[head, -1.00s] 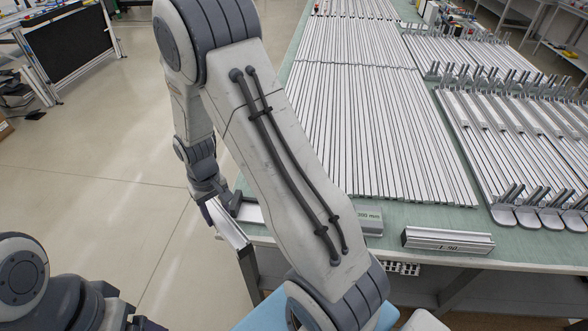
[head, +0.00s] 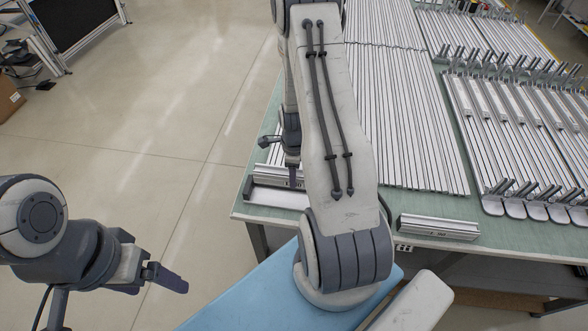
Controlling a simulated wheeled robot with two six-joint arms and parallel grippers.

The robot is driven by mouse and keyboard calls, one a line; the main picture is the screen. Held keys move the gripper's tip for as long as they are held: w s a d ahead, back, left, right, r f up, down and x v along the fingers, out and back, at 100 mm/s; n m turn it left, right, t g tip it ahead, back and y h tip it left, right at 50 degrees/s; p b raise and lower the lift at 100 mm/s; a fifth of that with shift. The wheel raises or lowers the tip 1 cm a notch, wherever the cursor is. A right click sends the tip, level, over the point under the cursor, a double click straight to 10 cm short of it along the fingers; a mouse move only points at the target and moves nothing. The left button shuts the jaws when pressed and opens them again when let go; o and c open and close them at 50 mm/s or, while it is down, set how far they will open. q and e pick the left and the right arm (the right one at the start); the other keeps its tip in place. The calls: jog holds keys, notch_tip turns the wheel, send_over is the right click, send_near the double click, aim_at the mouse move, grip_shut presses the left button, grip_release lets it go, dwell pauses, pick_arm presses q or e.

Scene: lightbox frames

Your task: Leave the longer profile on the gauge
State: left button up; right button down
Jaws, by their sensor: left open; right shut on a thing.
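My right gripper (head: 293,171) is shut on a silver profile (head: 269,177) at the table's front left corner. The profile lies level, just over or on the far side of the pale gauge (head: 272,198); I cannot tell whether it touches. The profile's right end and the gauge's right part are hidden behind my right arm. Another silver profile (head: 438,227) with a dark marking on its front face lies on the table's front edge, right of my arm. My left gripper (head: 166,277) is open and empty over the floor at lower left.
The green table (head: 425,207) carries rows of long silver bars (head: 405,125) behind. Bars with upright brackets (head: 535,190) stand at the right. A blue surface (head: 245,297) lies in front.

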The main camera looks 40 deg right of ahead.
jog(key=shift+f+b, duration=3.35)
jog(key=shift+f, duration=0.95)
jog(key=shift+c, duration=1.2)
grip_release()
